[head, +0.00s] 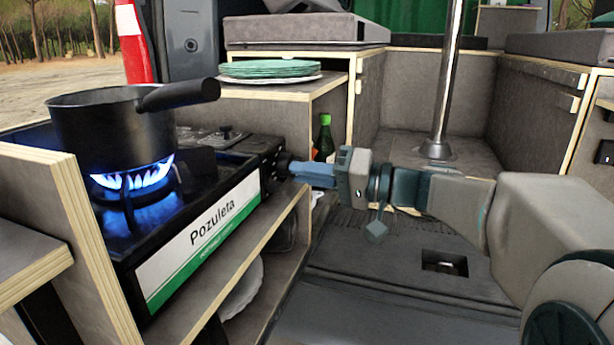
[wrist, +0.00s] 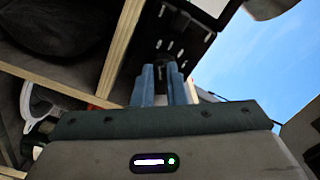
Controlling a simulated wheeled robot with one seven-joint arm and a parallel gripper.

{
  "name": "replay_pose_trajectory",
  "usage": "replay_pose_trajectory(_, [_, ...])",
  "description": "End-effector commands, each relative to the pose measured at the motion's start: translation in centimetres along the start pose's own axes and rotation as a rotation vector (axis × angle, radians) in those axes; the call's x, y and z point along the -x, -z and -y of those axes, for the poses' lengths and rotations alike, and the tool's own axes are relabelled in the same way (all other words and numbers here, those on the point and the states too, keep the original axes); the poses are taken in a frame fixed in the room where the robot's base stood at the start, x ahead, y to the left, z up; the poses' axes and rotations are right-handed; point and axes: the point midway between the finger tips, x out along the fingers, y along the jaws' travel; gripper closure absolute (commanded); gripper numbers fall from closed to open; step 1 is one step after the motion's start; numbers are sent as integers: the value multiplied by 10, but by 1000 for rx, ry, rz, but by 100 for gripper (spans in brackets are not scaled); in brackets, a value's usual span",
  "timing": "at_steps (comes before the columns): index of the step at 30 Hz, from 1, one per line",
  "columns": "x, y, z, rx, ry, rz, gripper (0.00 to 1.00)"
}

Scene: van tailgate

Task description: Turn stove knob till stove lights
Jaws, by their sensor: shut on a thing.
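The camping stove (head: 200,235), black with a white and green "Pozuleta" label, stands in a wooden shelf unit at the left of the head view. Blue flames (head: 132,178) burn under a dark pot (head: 112,130) on its near burner. My gripper (head: 290,170) reaches in from the right to the stove's right end. In the wrist view its two blue fingers (wrist: 165,72) are shut on a small dark knob (wrist: 163,56) on the stove's panel. The knob is mostly hidden between the fingertips.
A stack of green plates (head: 270,69) sits on the counter behind the stove. A green bottle (head: 325,138) stands below that counter, close behind my gripper. The wooden shelf edge (head: 245,250) runs below the stove. The van floor (head: 385,265) is clear.

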Motion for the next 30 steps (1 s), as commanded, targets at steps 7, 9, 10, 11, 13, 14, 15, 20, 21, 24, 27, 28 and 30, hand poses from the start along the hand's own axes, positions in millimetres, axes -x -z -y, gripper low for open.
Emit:
replay_pose_trajectory(7, [0, 0, 0, 2, 0, -1, 100])
replay_pose_trajectory(9, [0, 0, 0, 1, 0, -1, 100])
replay_pose_trajectory(10, [0, 0, 0, 1, 0, -1, 83])
replay_pose_trajectory(11, [0, 1, 0, 1, 0, -1, 74])
replay_pose_trajectory(13, [0, 0, 0, 1, 0, -1, 66])
replay_pose_trajectory(14, [0, 0, 0, 1, 0, -1, 66])
replay_pose_trajectory(15, [0, 0, 0, 1, 0, -1, 66])
replay_pose_trajectory(20, [0, 0, 0, 1, 0, -1, 66])
replay_pose_trajectory(21, [1, 0, 0, 1, 0, -1, 66])
replay_pose_trajectory(24, [9, 2, 0, 0, -2, -2, 66])
replay_pose_trajectory(27, [25, 3, 2, 1, -2, -5, 66])
replay_pose_trajectory(28, [31, 3, 2, 0, -2, -5, 66])
replay_pose_trajectory(30, [47, 3, 2, -2, -4, -6, 66])
